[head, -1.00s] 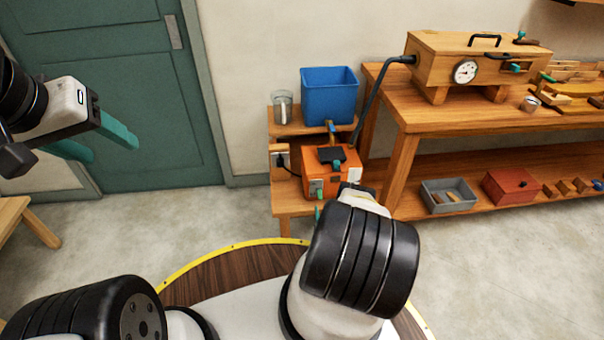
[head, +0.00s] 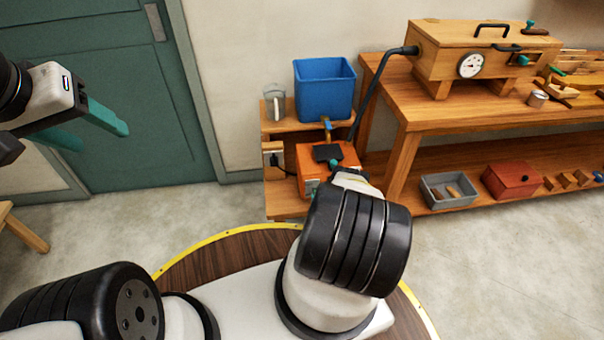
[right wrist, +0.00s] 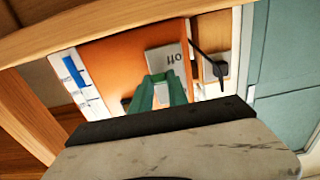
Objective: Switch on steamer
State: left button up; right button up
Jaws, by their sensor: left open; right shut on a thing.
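The steamer is an orange box (head: 311,160) with a black cap on top, on the small wooden stand below the blue bin. My left gripper (head: 100,134) is open and empty, raised at the left before the door.
A blue bin (head: 324,92) and a glass jug (head: 274,103) stand on the stand's upper shelf. A black hose (head: 373,88) runs up to a wooden box with a dial (head: 470,65) on the workbench. A grey tray (head: 449,190) and red box (head: 511,181) lie on its lower shelf.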

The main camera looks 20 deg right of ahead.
grip_shut()
jog(key=shift+r, duration=0.15)
jog(key=r+g, duration=0.1)
jog(key=g, duration=0.2)
jog(key=r+g+y, duration=0.1)
jog(key=g, duration=0.2)
jog(key=r+g+y, duration=0.1)
jog(key=r+g, duration=0.1)
jog(key=g, duration=0.1)
jog(key=shift+w, duration=0.35)
jog(key=shift+w+d+r+g+y, duration=0.15)
jog(key=shift+g+y, duration=0.25)
jog(key=shift+g, duration=0.4)
jog(key=o, duration=0.8)
grip_release()
jog(key=shift+r, duration=0.1)
